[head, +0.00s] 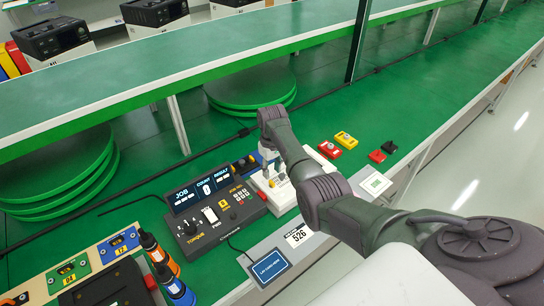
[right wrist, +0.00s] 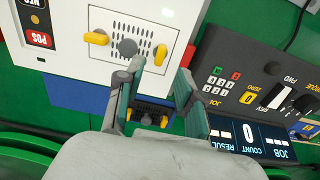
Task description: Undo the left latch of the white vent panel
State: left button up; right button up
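The white vent panel (right wrist: 190,12) fills the top of the right wrist view, with small vent holes and a grey round knob (right wrist: 127,47). Its two yellow latches flank the vent: one (right wrist: 96,38) lies crosswise, the other (right wrist: 160,55) stands lengthwise on the side of the dark control box. In the head view the panel (head: 284,199) is partly hidden by my right arm. My right gripper (right wrist: 160,72) is open, its fingertips on either side of the lengthwise latch. Contact cannot be told. In the head view the right gripper (head: 268,160) is over the panel. My left gripper is not in view.
The dark control box (head: 212,215) with a display stands left of the panel. Red (head: 330,150) and yellow (head: 346,140) boxes sit to the right. Screwdrivers (head: 160,252) stand at the front left. Green turntables (head: 250,85) and a raised green shelf lie behind.

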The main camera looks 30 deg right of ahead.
aim_at(272, 182)
notch_tip(272, 182, up, 6)
jog(key=shift+r, duration=0.25)
dwell(0.5)
